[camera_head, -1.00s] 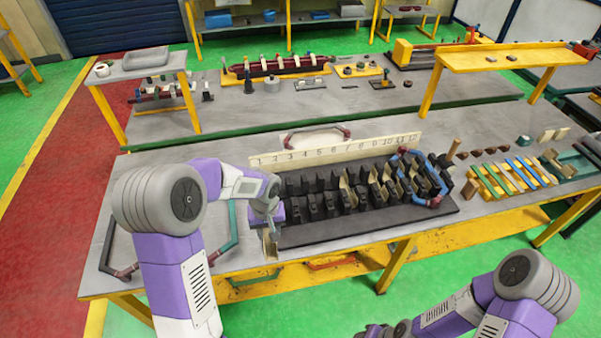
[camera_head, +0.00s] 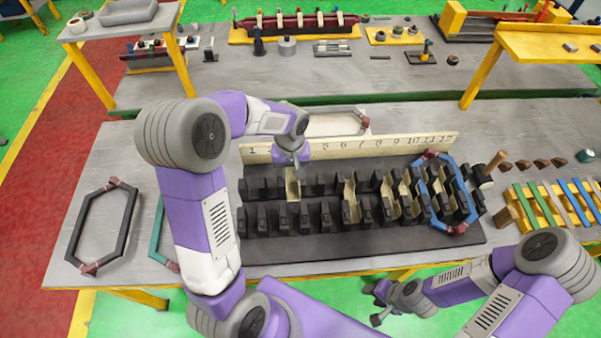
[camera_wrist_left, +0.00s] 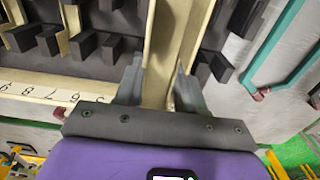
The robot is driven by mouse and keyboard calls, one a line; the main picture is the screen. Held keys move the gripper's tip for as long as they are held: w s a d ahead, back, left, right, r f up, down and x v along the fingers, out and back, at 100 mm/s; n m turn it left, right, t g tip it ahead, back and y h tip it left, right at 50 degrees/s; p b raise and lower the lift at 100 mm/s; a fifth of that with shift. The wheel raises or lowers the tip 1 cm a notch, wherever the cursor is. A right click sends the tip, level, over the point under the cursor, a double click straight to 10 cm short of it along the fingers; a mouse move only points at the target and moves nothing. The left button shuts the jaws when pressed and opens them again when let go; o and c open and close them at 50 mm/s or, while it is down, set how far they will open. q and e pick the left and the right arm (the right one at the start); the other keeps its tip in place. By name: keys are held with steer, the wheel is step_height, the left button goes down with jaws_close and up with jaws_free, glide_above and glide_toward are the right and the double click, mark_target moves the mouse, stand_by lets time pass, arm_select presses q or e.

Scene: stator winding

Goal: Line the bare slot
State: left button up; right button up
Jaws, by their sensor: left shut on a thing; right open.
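The black stator block (camera_head: 360,247) has two rows of dark teeth, with a cream number strip (camera_head: 400,146) along its back. My left gripper (camera_head: 292,157) is over the strip's left part, hiding some numbers. It is shut on a cream slot liner (camera_head: 292,184), which reaches among the back-row teeth left of the other liners. In the left wrist view the liner (camera_wrist_left: 168,45) is a long folded channel between the fingers (camera_wrist_left: 160,88). I cannot tell whether it is seated. Other cream liners (camera_head: 350,190) stand in slots further right. My right gripper (camera_head: 384,302) is open and empty at the table's front.
A blue coil (camera_head: 428,208) sits around the right-end teeth. A black coil frame (camera_head: 73,225) and a partly hidden teal one (camera_head: 157,235) lie at left. Another coil (camera_head: 366,122) lies behind the strip. A rack with colored strips (camera_head: 555,207) is at right.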

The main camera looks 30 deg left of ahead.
mark_target(290, 179)
arm_select(q)
steer(key=f+b, duration=0.1)
steer(key=s+f+b, duration=0.1)
steer(key=f, duration=0.1)
steer(key=shift+w+f+b, duration=0.25)
steer(key=shift+f+b, duration=0.35)
steer(key=shift+b, duration=0.05)
steer(key=shift+w+f+b, duration=0.2)
steer(key=shift+f+b, duration=0.4)
steer(key=shift+s+f, duration=0.15)
steer(key=shift+s, duration=0.05)
steer(key=shift+w+f+b, duration=0.1)
steer(key=shift+f+b, duration=1.45)
steer(key=shift+f, duration=0.35)
steer(key=shift+f+b, duration=0.4)
steer(key=shift+f, duration=0.05)
steer(key=shift+f+b, duration=2.7)
steer(key=shift+f, duration=0.6)
steer(key=shift+f+b, duration=0.4)
steer(key=shift+f, duration=0.1)
steer(key=o, duration=0.9)
